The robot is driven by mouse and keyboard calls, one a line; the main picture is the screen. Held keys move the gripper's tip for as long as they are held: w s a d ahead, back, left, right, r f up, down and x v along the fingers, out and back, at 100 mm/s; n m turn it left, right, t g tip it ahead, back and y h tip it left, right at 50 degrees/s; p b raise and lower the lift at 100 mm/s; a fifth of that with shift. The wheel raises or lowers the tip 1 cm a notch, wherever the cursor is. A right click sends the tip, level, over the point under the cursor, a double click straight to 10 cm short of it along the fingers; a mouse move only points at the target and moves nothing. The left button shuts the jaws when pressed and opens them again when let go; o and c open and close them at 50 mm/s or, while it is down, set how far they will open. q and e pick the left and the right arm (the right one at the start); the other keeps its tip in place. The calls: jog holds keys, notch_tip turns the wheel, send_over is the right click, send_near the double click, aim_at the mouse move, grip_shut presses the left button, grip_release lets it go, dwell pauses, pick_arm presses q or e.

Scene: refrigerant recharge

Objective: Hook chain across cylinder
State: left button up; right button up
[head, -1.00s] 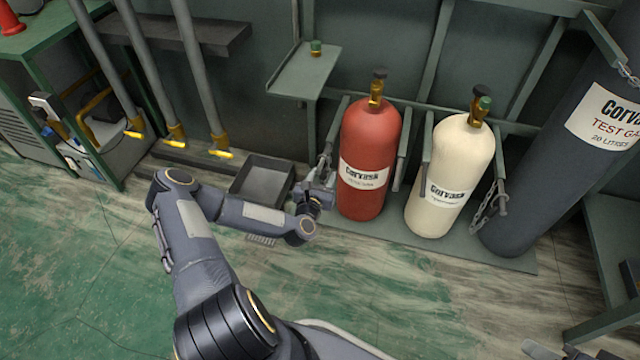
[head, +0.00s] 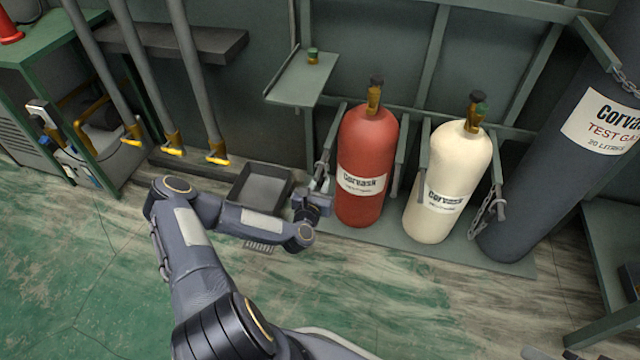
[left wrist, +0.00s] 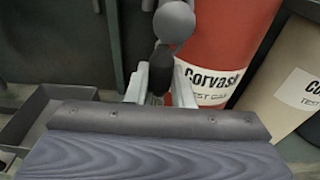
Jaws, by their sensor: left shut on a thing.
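The red cylinder (head: 365,150) stands upright in the rack between two side arms. A chain (head: 321,170) hangs at the left side arm of this cylinder. My left gripper (head: 322,188) is low beside the cylinder's left side, at the chain's lower part. In the left wrist view its jaws (left wrist: 160,85) are shut on a dark grey rounded piece (left wrist: 174,24), which looks like the chain's end. The red cylinder (left wrist: 225,45) is just behind it. No chain crosses the red cylinder's front. Of my right gripper, only unclear grey parts (head: 540,353) show at the bottom edge.
A cream cylinder (head: 450,165) stands to the right, with another chain (head: 482,218) hanging beside it. A large dark cylinder (head: 560,150) leans in view at far right. A grey tray (head: 262,188) lies on the floor left of my gripper. A small shelf (head: 300,80) is above.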

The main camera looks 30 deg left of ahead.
pick_arm(q)
jog(key=shift+r, duration=0.15)
jog(key=shift+r+p, duration=0.65)
jog(key=shift+r, duration=0.3)
jog(key=f+v, duration=0.1)
jog(key=v, duration=0.8)
dwell(0.7)
jog(key=shift+d+f+b, duration=0.1)
jog(key=shift+b, duration=0.2)
jog(key=w+d, duration=0.1)
jog(key=d, duration=0.5)
jog(key=shift+w+d, duration=0.25)
jog(key=shift+d, duration=0.1)
jog(key=w+d, duration=0.1)
jog(key=d, duration=0.6)
jog(key=shift+w, duration=0.25)
